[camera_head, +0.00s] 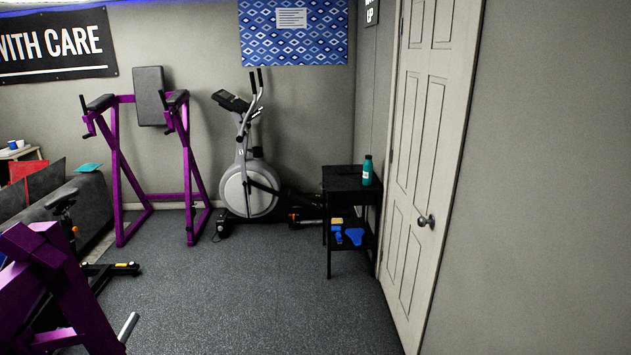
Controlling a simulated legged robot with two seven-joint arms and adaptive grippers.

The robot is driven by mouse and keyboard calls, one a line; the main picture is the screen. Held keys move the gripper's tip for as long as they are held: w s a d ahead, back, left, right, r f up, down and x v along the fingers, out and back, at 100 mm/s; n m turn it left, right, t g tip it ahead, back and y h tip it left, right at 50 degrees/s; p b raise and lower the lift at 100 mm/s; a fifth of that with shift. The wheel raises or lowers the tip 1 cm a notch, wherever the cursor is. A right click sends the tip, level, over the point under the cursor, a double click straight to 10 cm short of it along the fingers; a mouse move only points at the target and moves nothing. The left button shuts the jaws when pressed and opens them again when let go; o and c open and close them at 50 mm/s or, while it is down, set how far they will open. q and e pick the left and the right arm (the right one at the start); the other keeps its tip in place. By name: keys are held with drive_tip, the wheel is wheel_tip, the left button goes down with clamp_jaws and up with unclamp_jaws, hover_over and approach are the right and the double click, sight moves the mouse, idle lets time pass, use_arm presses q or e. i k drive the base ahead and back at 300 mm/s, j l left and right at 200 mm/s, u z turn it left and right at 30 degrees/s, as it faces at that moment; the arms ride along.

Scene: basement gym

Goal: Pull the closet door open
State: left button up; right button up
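The closet door (418,160) is a white panelled door in the right wall, seen at a steep angle. It looks shut in its white frame. Its round metal knob (426,221) is on the door's right side, and hinges show along the left side. The door's bottom edge reaches the lower border of the picture. Neither of my grippers is in the head view, and nothing touches the door or the knob.
A black side table (348,183) with a teal bottle (367,170) stands just left of the door. An elliptical trainer (248,190) and a purple exercise frame (118,170) stand at the back. More purple equipment (45,285) fills the lower left. Grey floor (260,300) before the door is clear.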

sight(435, 34)
drive_tip(key=i+j+u, duration=0.15)
drive_tip(key=i+u, duration=0.15)
drive_tip(key=i, duration=0.85)
